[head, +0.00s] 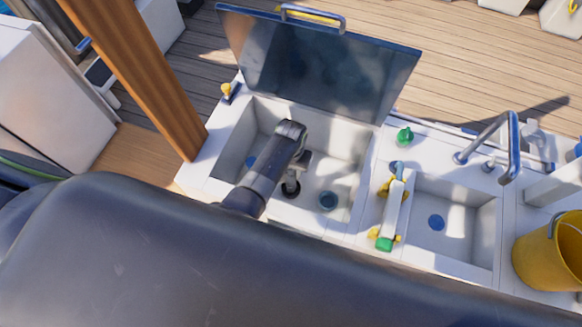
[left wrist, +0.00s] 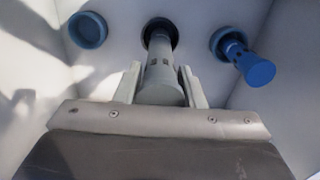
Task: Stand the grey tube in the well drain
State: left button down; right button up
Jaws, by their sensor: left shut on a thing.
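The grey tube (left wrist: 159,80) is held between the two fingers of my left gripper (left wrist: 158,84), which is shut on it. In the left wrist view the tube's far end lies inside the outline of the dark round well drain (left wrist: 160,30). How deep it sits cannot be told. In the head view my left gripper (head: 299,167) is down in the well (head: 345,155) under the raised hatch. The dark drain (head: 290,189) shows just below it there, with the tube mostly hidden by the gripper. My right gripper is not in view.
A blue ring fitting (left wrist: 88,29) and a blue tube (left wrist: 250,66) in a blue fitting flank the drain. The raised hatch lid (head: 325,65) stands behind the well. A sink (head: 470,205), a tap (head: 513,150) and a yellow bucket (head: 548,255) are to the right.

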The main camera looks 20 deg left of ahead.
pick_arm(q)
jog(key=shift+f, duration=0.55)
dwell(0.6)
jog(key=c, duration=1.2)
grip_release()
notch_tip(320, 180, up, 11)
jog(key=p, duration=1.1)
jog(key=shift+p, duration=0.4)
